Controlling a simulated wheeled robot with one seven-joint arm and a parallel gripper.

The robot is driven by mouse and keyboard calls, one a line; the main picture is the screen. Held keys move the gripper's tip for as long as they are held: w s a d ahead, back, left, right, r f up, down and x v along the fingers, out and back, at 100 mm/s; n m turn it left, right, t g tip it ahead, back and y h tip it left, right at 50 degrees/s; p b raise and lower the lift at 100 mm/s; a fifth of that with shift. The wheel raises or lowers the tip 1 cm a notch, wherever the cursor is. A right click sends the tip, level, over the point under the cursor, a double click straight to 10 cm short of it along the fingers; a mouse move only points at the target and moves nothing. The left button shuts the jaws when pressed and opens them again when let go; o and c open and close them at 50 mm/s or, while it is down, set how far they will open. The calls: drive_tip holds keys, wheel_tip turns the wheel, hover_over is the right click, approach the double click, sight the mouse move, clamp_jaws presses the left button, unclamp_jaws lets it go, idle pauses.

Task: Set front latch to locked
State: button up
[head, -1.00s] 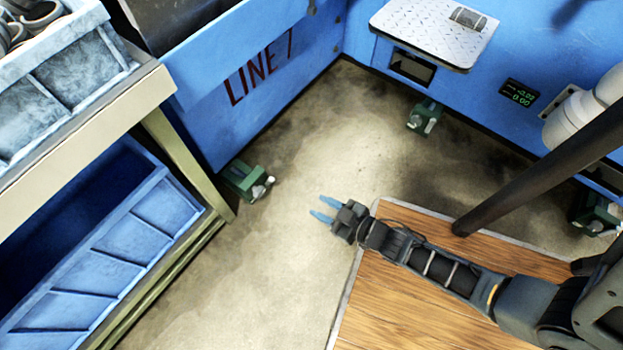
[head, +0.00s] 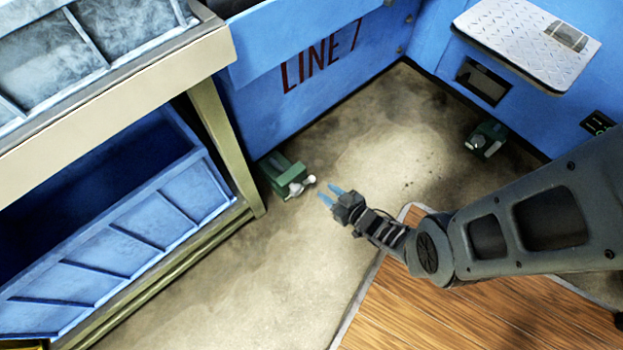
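Two green latch-like units with pale levers sit low against the blue machine. The left green unit (head: 287,174) is at the foot of the "LINE 7" panel, beside the shelf leg, with its pale knob on its right side. The other green unit (head: 486,139) is at the foot of the right blue wall. I cannot tell which one is the front latch, or whether either is locked. My gripper (head: 330,197) has two blue fingers set apart, with nothing between them. It is just right of the left unit's knob in the picture, apart from it.
A beige shelf rack (head: 213,135) with blue bins (head: 130,235) stands at the left. A metal plate ledge (head: 527,42) juts from the right wall. A wooden platform (head: 440,315) lies under my arm. The concrete floor (head: 390,145) between is clear.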

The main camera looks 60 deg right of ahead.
sight(309, 181)
drive_tip(key=b+x, duration=0.5)
drive_tip(key=x, duration=0.3)
drive_tip(key=shift+s+d+f, duration=0.1)
clamp_jaws()
idle(0.4)
